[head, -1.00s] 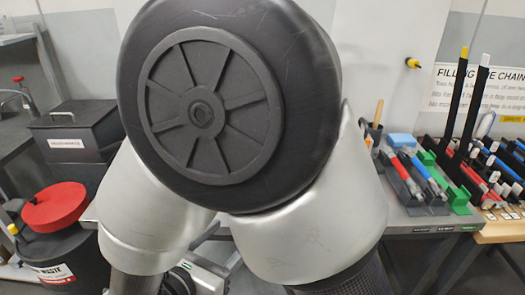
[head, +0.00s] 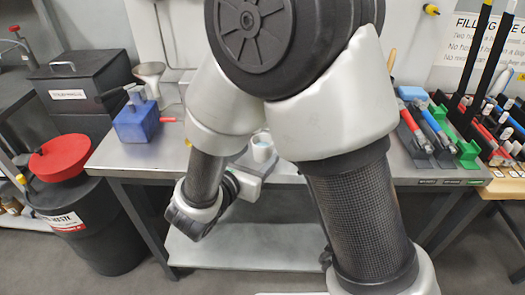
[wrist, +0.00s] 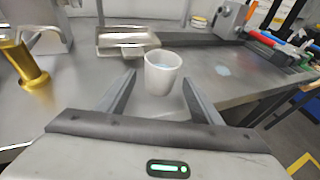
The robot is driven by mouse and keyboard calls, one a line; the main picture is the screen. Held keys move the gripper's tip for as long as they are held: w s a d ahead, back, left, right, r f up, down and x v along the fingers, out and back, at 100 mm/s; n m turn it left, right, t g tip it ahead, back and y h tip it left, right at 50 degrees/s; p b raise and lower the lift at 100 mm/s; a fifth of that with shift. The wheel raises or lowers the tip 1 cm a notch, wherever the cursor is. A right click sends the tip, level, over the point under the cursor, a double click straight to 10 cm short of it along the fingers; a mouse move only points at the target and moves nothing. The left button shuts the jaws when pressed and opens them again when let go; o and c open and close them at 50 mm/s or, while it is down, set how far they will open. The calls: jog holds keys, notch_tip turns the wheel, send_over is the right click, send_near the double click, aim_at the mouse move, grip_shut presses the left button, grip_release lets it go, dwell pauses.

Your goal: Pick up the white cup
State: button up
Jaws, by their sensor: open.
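The white cup (head: 262,148) stands upright near the front edge of the grey workbench, partly hidden behind my arm in the head view. In the wrist view the cup (wrist: 163,76) shows its pale inside and appears straight ahead at the fingertips. My gripper (wrist: 159,78) is open, with one finger on each side of the cup in the picture. I see no contact between fingers and cup. In the head view my arm hides much of the bench around it.
A metal tray (wrist: 127,36) sits behind the cup. A brass-coloured object (wrist: 24,66) stands at left. A blue box (head: 136,122) and a funnel (head: 150,78) are on the bench's left. Tool racks (head: 440,138) fill its right. A black bin with a red lid (head: 62,158) stands on the floor.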

aim_at(258, 154)
jog(key=x, duration=0.3)
jog(key=shift+w+d, duration=0.2)
jog(key=shift+w, duration=0.1)
jog(key=c, duration=1.1)
jog(key=shift+c, duration=0.2)
